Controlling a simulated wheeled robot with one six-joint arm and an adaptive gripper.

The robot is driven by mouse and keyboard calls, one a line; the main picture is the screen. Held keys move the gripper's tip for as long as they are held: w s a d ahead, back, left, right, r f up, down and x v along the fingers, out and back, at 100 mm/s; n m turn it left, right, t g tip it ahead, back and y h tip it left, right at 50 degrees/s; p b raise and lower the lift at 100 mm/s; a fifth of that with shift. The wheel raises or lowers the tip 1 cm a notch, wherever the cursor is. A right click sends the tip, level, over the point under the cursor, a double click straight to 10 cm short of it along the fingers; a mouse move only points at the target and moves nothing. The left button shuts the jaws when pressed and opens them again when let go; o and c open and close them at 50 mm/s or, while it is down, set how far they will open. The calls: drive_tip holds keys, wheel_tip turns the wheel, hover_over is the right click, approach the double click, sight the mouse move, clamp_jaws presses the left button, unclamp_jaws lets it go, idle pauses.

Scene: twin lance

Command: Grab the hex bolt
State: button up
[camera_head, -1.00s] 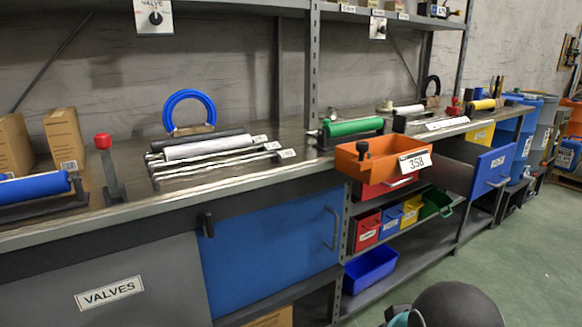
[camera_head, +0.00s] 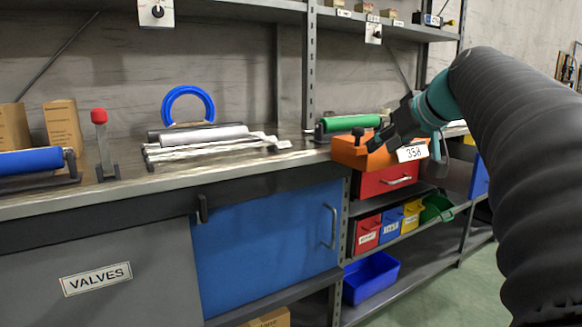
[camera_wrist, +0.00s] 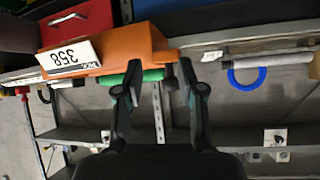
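A small dark round-headed piece (camera_head: 358,132), which may be the hex bolt, stands at the left end of the orange bin (camera_head: 345,152) labelled 358. I cannot make out a hex shape. The bin's inside is mostly hidden.
A green roller (camera_head: 350,123) lies behind the bin on the workbench (camera_head: 230,165). A red drawer (camera_head: 385,180) is below the bin. A red-topped lever (camera_head: 100,145), metal rods and a blue ring (camera_head: 188,92) are to the left. Open floor lies at the front right.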

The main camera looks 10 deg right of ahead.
drive_tip(key=w+d+r+n+t+b, duration=0.1)
drive_tip(key=w+d+r, duration=0.2)
drive_tip(key=d, duration=0.3)
drive_tip(key=x, duration=0.7)
drive_tip(key=shift+w+a, duration=0.15)
drive_tip(key=shift+w, duration=0.2)
drive_tip(key=shift+a+b+x, duration=0.15)
drive_tip(key=shift+a+x, duration=0.05)
drive_tip(key=shift+x, duration=1.15)
drive_tip(key=shift+a+b+x, duration=0.15)
drive_tip(key=shift+a+x, duration=0.05)
drive_tip(key=shift+x, duration=1.1)
drive_tip(key=shift+s, duration=0.1)
clamp_jaws()
